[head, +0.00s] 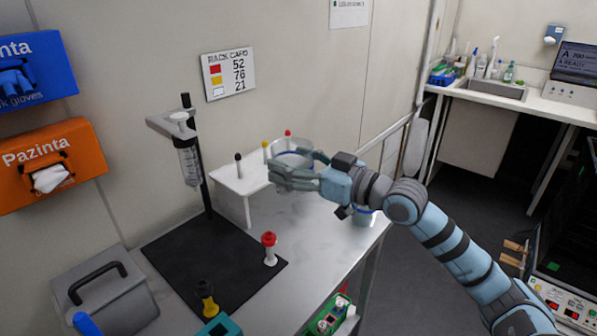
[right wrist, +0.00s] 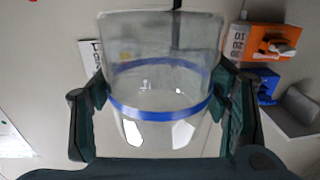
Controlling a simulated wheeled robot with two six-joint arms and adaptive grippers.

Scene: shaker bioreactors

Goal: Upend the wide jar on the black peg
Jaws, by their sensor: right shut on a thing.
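A clear wide jar (head: 293,150) is between the fingers of my right gripper (head: 290,173), which is shut on it. In the right wrist view the jar (right wrist: 165,85) shows a blue band, with a finger on either side. I cannot tell for sure which way its mouth faces. The black peg (head: 238,166) stands on the white stand (head: 232,186), to the left of the gripper and apart from the jar. A yellow peg (head: 265,152) and a red peg (head: 288,135) stand farther back, the red one just behind the jar. My left gripper is not in view.
A clear vessel with a blue band (head: 364,217) stands under my right wrist. A post with a hanging tube (head: 188,160) rises left of the stand. A red-topped piece (head: 269,248) stands on the black mat (head: 180,262). A grey case (head: 105,290) is at front left.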

